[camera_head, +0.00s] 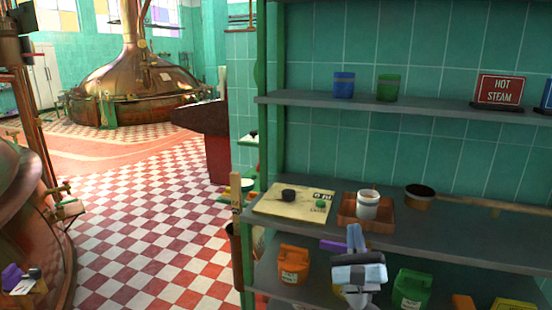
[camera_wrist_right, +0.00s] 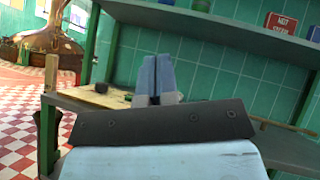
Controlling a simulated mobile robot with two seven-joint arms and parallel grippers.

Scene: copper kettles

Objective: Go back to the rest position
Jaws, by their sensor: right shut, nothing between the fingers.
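My right gripper (camera_head: 354,236) is in front of the middle shelf in the head view, with its blue-grey fingers pointing up. Its fingers are together and hold nothing. In the right wrist view the two fingers (camera_wrist_right: 158,72) stand side by side, closed, in front of the shelf. Part of a brown tray (camera_head: 348,219) on the shelf lies just behind the fingertips in the head view. My left gripper is not in view.
The shelf board (camera_head: 450,232) holds a white cup (camera_head: 368,205) in the tray, a copper pot (camera_head: 419,198) and a cream board (camera_head: 275,203). An orange container (camera_head: 293,265) and a green container (camera_head: 411,288) stand below. Checkered floor (camera_head: 150,220) is open at left.

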